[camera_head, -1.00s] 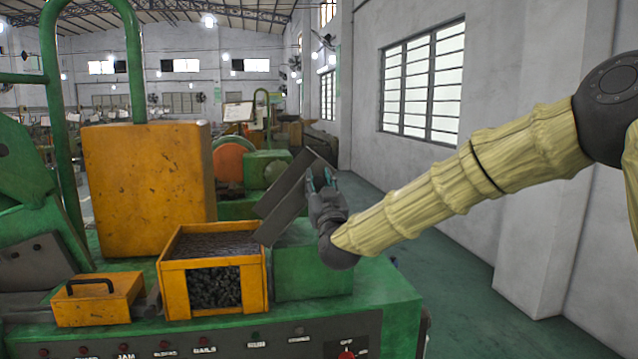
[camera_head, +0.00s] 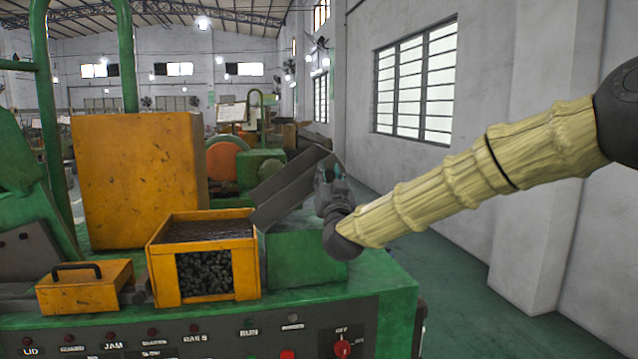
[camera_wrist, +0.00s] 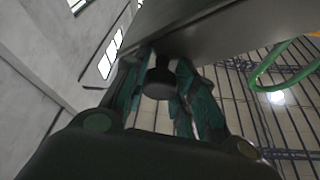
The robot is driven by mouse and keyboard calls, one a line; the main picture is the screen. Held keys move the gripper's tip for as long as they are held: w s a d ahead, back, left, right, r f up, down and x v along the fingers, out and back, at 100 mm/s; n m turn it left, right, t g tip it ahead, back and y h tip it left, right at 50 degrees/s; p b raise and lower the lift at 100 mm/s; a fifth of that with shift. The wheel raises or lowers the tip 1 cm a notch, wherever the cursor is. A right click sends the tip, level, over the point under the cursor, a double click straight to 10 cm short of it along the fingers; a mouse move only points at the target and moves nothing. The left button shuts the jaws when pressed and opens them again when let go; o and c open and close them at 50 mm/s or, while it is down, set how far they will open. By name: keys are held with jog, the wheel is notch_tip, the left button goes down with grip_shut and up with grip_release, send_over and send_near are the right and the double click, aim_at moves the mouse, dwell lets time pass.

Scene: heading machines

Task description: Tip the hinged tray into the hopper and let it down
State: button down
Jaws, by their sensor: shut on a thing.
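The hinged tray (camera_head: 290,188) is a grey metal trough, tilted with its low left end at the hopper's right rim and its right end raised. The hopper (camera_head: 160,262) is an orange box full of dark small parts, seen through its front opening. My gripper (camera_head: 330,176) is at the tray's raised right end. In the wrist view my gripper's teal-lined fingers (camera_wrist: 160,85) are shut around a dark round knob (camera_wrist: 159,78) under the grey tray (camera_wrist: 200,25). The tray's inside is mostly hidden.
A green block (camera_head: 305,258) stands below the tray. An orange box with a black handle (camera_head: 85,287) is left of the hopper, and a large orange cabinet (camera_head: 140,180) stands behind. A panel with a red switch (camera_head: 343,348) runs along the front. Floor at the right is clear.

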jog(key=w+d+f+m+h+b, duration=0.1)
jog(key=d+f+m+h+b, duration=0.1)
jog(key=f+m+b, duration=0.2)
jog(key=d+f+m+h+b, duration=0.2)
jog(key=f+m+b, duration=0.3)
jog(key=f+b, duration=0.3)
jog(key=shift+w+d+f+m+g+h, duration=0.3)
jog(key=shift+w+d+f+g, duration=0.15)
jog(key=shift+d, duration=0.35)
jog(key=shift+f, duration=0.1)
jog(key=c, duration=1.1)
grip_release()
jog(key=shift+d, duration=0.1)
jog(key=shift+s, duration=0.2)
jog(key=v, duration=1.1)
jog(key=shift+s, duration=0.35)
jog(key=shift+f, duration=0.15)
